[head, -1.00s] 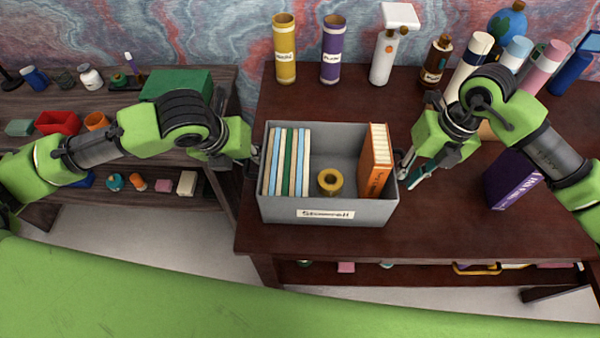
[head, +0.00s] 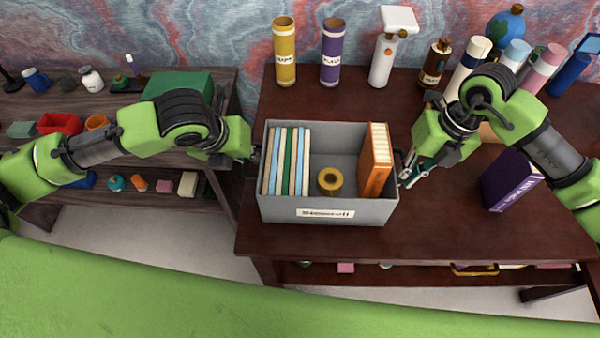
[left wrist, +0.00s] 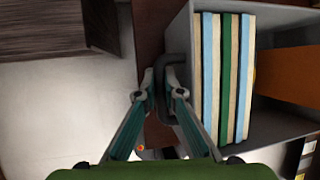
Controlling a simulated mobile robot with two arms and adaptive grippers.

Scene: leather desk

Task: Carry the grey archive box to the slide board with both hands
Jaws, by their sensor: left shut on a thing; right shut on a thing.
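The grey archive box (head: 275,211) is upright at the left of the dark red-brown desk and seems to rest on it. It holds several blue, green and cream folders (head: 285,163), an orange book (head: 376,165) and a brass-coloured roll (head: 330,181). My left gripper (head: 254,157) is at the box's left side; in the left wrist view its fingers (left wrist: 163,77) are shut on the dark side handle (left wrist: 165,106). My right gripper (head: 402,174) is shut on the handle at the right side, partly hidden by its own fingers. I cannot make out a slide board.
A purple book (head: 512,181) stands on the desk to the right. Yellow (head: 285,55) and purple (head: 332,55) tubes, a white spray bottle (head: 390,50) and other bottles line the back. A lower dark wooden shelf unit (head: 215,100) adjoins at left. Bare desk (head: 440,220) lies right of the box.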

